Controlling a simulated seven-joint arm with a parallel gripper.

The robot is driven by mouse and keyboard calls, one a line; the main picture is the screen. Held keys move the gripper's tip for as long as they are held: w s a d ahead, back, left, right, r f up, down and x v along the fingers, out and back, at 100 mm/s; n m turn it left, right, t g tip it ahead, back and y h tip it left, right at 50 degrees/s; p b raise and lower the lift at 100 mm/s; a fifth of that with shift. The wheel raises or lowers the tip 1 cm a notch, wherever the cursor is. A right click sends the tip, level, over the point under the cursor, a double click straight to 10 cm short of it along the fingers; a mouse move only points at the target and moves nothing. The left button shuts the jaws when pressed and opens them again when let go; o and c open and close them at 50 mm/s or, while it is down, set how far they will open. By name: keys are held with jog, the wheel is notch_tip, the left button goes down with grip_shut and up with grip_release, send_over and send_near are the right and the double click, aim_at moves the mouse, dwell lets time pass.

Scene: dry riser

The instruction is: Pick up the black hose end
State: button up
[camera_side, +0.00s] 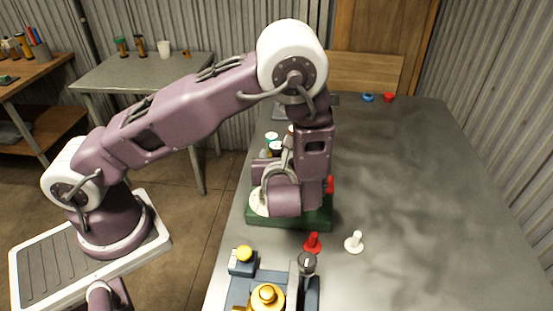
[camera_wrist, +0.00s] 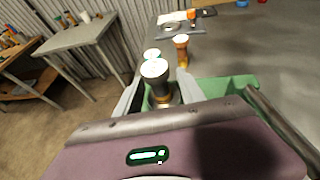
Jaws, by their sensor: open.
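In the wrist view a dark fitting with a white round top (camera_wrist: 158,80) stands upright between the fingers of my gripper (camera_wrist: 160,92); it looks like the black hose end. My gripper is open, with one pale finger on each side of it. I cannot tell whether either finger touches it. Its lower part is hidden by the gripper body. In the side view its dark-rimmed white top (camera_side: 276,147) shows just behind my wrist, and my fingers are hidden there.
A green tray (camera_side: 288,222) lies under my wrist. Red (camera_side: 313,242) and white (camera_side: 354,242) pegs and a blue fixture (camera_side: 241,288) are in front. The table's right side is clear.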

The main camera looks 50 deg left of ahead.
jog(key=shift+w+a, duration=0.1)
jog(key=shift+a, duration=0.1)
grip_shut()
